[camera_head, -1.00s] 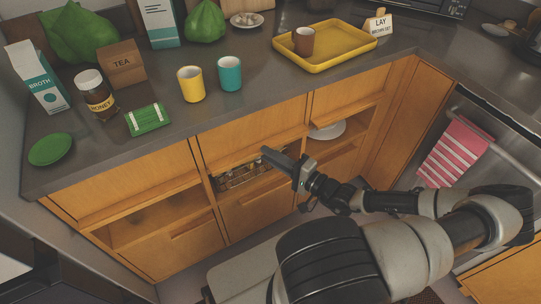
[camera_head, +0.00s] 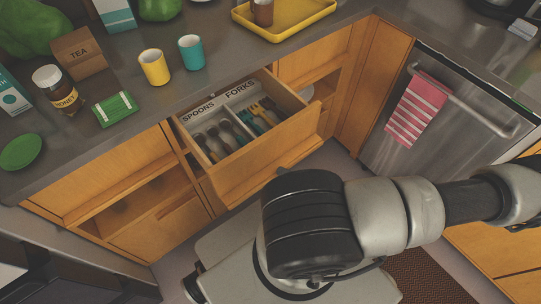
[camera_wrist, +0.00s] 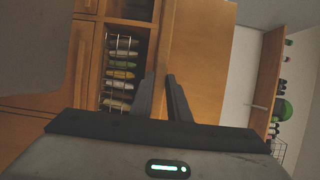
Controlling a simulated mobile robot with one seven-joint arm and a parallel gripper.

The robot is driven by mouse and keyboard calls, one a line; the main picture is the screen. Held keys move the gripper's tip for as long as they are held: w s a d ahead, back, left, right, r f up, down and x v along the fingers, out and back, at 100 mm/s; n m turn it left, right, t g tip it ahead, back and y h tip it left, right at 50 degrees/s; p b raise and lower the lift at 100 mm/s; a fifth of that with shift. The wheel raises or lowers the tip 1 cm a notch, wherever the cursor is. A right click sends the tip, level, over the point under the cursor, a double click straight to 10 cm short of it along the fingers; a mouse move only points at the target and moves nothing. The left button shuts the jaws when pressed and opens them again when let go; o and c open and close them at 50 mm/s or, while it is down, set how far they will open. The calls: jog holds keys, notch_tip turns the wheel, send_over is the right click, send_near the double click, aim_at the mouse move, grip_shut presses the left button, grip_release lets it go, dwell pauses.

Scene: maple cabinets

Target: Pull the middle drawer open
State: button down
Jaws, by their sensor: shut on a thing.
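The middle drawer (camera_head: 262,163) stands well out from the cabinet in the head view. Its tray shows compartments labelled SPOONS and FORKS, with cutlery (camera_head: 222,138) lying in them. In the wrist view my gripper (camera_wrist: 161,80) has its two dark fingers on either side of the near edge of a wooden panel (camera_wrist: 200,60), which appears to be the drawer's front. The gripper is shut on the drawer. In the head view my arm hides the gripper and its grip.
The grey counter (camera_head: 115,145) above holds a yellow cup (camera_head: 154,67), a teal cup (camera_head: 191,52) and a yellow tray (camera_head: 290,20). A dishwasher (camera_head: 395,135) with a pink striped towel (camera_head: 417,108) stands to the right. Open shelves flank the drawer.

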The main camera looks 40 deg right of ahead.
jog(key=s, duration=1)
jog(key=shift+s+d+b, duration=0.3)
jog(key=shift+s+b, duration=0.1)
jog(key=shift+b, duration=0.05)
jog(key=c, duration=1.7)
grip_release()
jog(key=v, duration=1.7)
jog(key=shift+s, duration=0.2)
